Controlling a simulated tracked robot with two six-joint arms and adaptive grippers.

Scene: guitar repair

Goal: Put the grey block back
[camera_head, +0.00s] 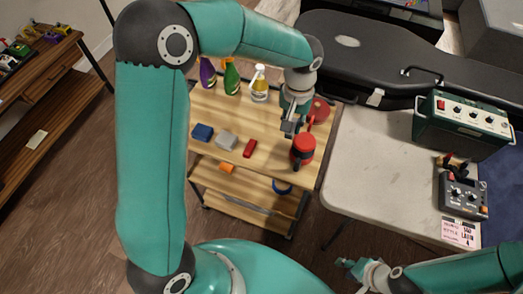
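The grey block (227,140) lies on the top board of a wooden cart (225,105). A blue block (203,132) is to its left and a red block (250,148) to its right. My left gripper (291,126) points down over the right part of the cart, to the right of the grey block and apart from it. Its fingers are small and dark, and whether they are open or shut is unclear. My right gripper (348,267) is at the bottom, right of centre, away from the cart; its fingers look apart and empty.
A white table (375,165) with an amplifier (462,122) stands at right.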

